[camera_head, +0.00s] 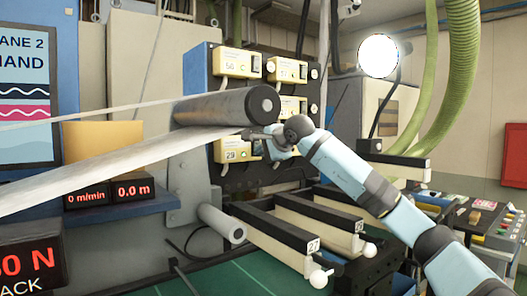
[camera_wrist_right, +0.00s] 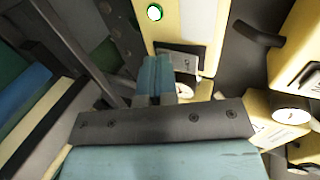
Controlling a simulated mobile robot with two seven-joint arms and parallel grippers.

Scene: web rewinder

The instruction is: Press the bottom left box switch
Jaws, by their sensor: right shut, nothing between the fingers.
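Yellow switch boxes hang on a dark panel in the head view. The bottom left box (camera_head: 226,151) sits below the roller, and its upper part is hidden by the roller and web. My right gripper (camera_head: 249,133) is shut and empty, close in front of the right side of this box. In the wrist view the shut fingers (camera_wrist_right: 157,62) point at a yellow box (camera_wrist_right: 190,28) with a green-lit round lamp, a label plate and a pale round part, partly behind the fingers. I cannot tell whether they touch. My left gripper is not in view.
The dark roller (camera_head: 225,106) with its pale web (camera_head: 110,170) lies just above my right gripper. Other yellow boxes (camera_head: 237,63) are above and to the right. Dark-and-cream bars (camera_head: 290,232) stick out below. A bright round lamp (camera_head: 378,55) stands to the right.

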